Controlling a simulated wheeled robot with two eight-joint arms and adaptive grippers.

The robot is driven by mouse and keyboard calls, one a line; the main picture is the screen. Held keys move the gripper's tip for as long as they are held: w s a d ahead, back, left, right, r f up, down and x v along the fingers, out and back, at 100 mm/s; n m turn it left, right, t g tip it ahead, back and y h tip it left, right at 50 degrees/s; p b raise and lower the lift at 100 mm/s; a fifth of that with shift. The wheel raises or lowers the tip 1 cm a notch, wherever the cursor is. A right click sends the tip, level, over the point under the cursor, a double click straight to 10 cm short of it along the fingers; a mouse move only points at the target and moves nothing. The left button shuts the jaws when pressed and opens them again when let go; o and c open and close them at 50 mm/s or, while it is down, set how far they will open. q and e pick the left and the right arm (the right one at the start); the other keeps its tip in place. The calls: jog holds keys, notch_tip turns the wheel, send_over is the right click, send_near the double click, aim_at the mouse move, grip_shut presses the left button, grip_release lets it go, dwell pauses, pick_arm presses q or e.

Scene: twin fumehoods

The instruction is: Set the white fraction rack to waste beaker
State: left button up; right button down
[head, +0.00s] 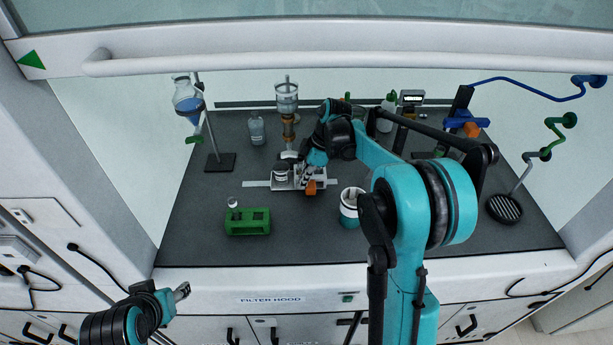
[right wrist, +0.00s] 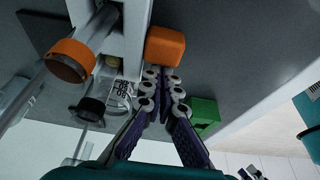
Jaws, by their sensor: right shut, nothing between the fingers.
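The white fraction rack (head: 297,184) sits on a pale rail strip on the fumehood bench, below the filter column. It holds a labelled glass vessel (head: 281,173) at its left end. An orange block (head: 311,188) is at the rack's front; it also shows in the right wrist view (right wrist: 165,46), beside the white rack wall (right wrist: 135,35). My right gripper (head: 305,181) is shut and empty, its fingertips (right wrist: 164,75) close to the orange block; I cannot tell whether they touch. My right gripper hides part of the rack. My left gripper (head: 183,291) is low in front of the bench, away from the rack.
The column (head: 288,100) stands behind the rack. A green block (head: 248,222) is front left and a white-and-teal container (head: 350,207) front right. A flask stand (head: 220,163) is at left, bottles at the back. The bench front centre is clear.

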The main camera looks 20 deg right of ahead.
aim_at(313, 185)
jog(key=shift+f, duration=0.1)
jog(key=d, duration=0.1)
jog(key=s+d, duration=0.1)
jog(key=d, duration=0.1)
jog(key=shift+d+p, duration=0.2)
jog(key=shift+p, duration=0.15)
dwell(0.3)
